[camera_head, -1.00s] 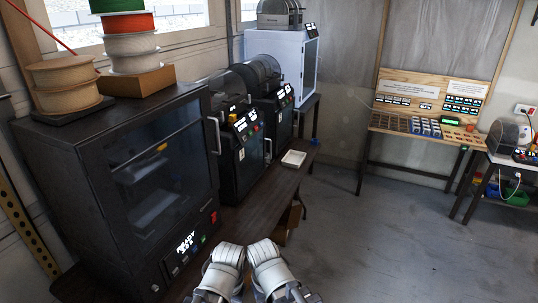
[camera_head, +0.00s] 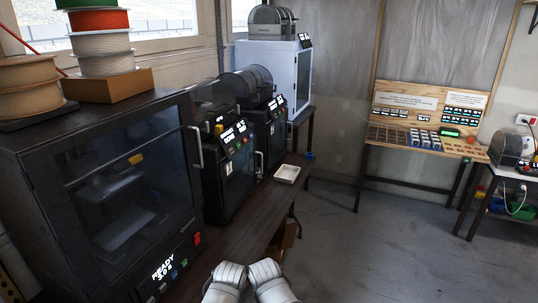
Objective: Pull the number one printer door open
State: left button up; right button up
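A large black printer (camera_head: 45,190) stands nearest at the left, with a dark glass door (camera_head: 125,190) that is shut and a pale vertical handle (camera_head: 196,147) on its right edge. Its lit panel (camera_head: 165,267) seems to read READY. Behind it stands a smaller black printer (camera_head: 212,190) with a handle (camera_head: 259,165) and a small white label (camera_head: 229,167); another similar one (camera_head: 270,128) is beyond. I cannot read which is number one. Two pale grey parts of my arms show at the bottom edge; neither gripper's fingers are visible, and no arm touches a handle.
A dark bench (camera_head: 262,205) runs under the printers, with a white tray (camera_head: 287,174) on it. A white printer (camera_head: 268,70) stands farther back. A wooden sorting board (camera_head: 425,100) is at the back right. The grey floor (camera_head: 370,240) is clear.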

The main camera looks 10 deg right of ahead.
aim_at(238, 177)
jog(key=i+l, duration=0.3)
jog(key=i, duration=0.15)
jog(key=i+l+z, duration=0.15)
jog(key=i+l, duration=0.15)
jog(key=i, duration=0.2)
jog(key=i+l, duration=0.2)
jog(key=i, duration=0.25)
jog(key=i+l+z, duration=0.1)
jog(key=i+l, duration=0.15)
jog(key=i, duration=0.25)
jog(key=i+l, duration=0.2)
jog(key=i, duration=0.3)
jog(key=k+l+z, duration=0.05)
